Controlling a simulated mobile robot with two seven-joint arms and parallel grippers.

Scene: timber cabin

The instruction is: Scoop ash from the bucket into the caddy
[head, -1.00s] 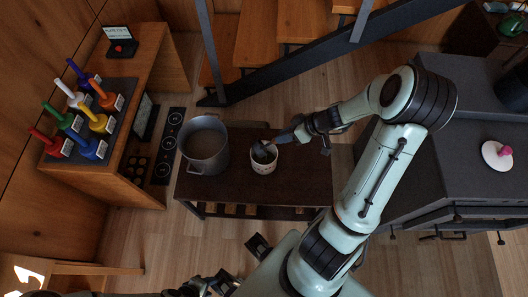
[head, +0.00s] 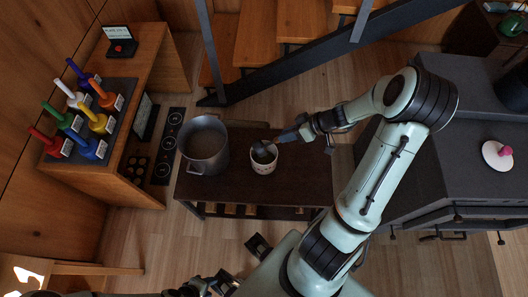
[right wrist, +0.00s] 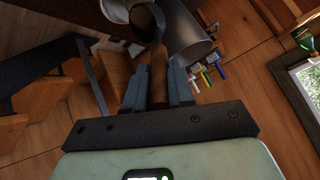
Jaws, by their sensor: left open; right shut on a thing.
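The bucket (head: 205,150) is a grey metal pot standing on the left of the dark low table, with greyish contents inside. The caddy (head: 263,160) is a small white pot just to its right. My right gripper (head: 302,131) is shut on the scoop's handle, to the upper right of the caddy. The dark scoop head (head: 264,151) is at the caddy's mouth; I cannot tell if it holds ash. In the right wrist view, the scoop's wooden handle (right wrist: 158,82) lies between the fingers and the bucket (right wrist: 188,40) is behind. My left gripper (head: 224,281) is open and empty at the bottom edge.
The dark table (head: 300,185) is bare right of the caddy. A wooden shelf unit with several coloured brushes or bottles (head: 92,120) stands left. A dark stove (head: 450,150) bearing a white plate (head: 497,154) is right. A staircase beam (head: 300,62) crosses behind.

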